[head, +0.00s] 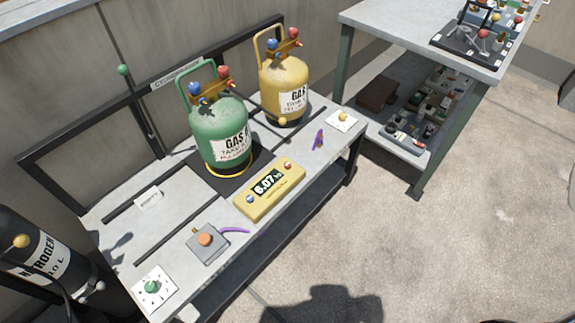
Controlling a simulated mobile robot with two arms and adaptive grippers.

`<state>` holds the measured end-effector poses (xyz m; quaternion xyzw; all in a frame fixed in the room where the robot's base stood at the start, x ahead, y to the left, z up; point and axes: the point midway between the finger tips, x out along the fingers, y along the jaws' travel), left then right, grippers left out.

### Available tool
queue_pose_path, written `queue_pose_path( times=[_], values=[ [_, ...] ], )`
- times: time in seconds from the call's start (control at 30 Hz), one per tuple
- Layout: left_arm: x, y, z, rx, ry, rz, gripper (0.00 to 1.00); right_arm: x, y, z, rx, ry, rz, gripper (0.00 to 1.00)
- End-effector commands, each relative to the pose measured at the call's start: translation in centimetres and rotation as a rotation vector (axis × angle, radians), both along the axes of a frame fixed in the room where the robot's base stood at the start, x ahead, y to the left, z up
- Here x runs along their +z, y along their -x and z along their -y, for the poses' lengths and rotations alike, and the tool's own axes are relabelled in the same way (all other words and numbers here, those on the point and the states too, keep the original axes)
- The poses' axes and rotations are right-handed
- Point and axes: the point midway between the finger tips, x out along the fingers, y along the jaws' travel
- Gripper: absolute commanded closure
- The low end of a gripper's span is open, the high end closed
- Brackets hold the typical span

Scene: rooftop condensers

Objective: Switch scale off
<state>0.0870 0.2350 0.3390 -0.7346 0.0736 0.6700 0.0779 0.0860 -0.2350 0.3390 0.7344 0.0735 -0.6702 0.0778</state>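The scale's yellow display box (275,192) sits on the grey bench near its front edge. Its lit screen (267,183) reads about 6.07, with a small unit after it. A blue knob (250,198) is at the box's left end and a red knob (288,166) at its right end. Behind the box, a green gas cylinder (212,128) stands upright on the dark scale platform (256,160). Neither of my grippers shows in the head view, and nothing touches the display box.
A yellow cylinder (270,85) stands behind right. A grey box with an orange button (206,241) lies left of the display. A white plate with a green knob (152,288) is at the front left corner. A black nitrogen cylinder (60,265) stands left. Floor at right (470,250) is clear.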

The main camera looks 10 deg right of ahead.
Motion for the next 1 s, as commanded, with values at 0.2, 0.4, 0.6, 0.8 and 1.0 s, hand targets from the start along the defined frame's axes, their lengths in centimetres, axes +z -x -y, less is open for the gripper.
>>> queue_pose_path(
  times=[0.2,0.4,0.6,0.8,1.0],
  values=[
    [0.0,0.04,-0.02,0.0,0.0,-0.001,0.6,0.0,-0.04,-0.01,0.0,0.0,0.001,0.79],
    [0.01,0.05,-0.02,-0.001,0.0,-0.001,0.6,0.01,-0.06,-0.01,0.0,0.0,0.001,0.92],
    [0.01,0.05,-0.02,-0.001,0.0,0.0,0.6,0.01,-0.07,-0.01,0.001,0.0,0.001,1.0],
    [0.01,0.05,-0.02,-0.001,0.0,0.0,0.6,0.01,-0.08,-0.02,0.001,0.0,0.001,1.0],
    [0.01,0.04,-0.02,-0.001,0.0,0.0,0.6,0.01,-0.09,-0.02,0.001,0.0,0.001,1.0]
  ],
)
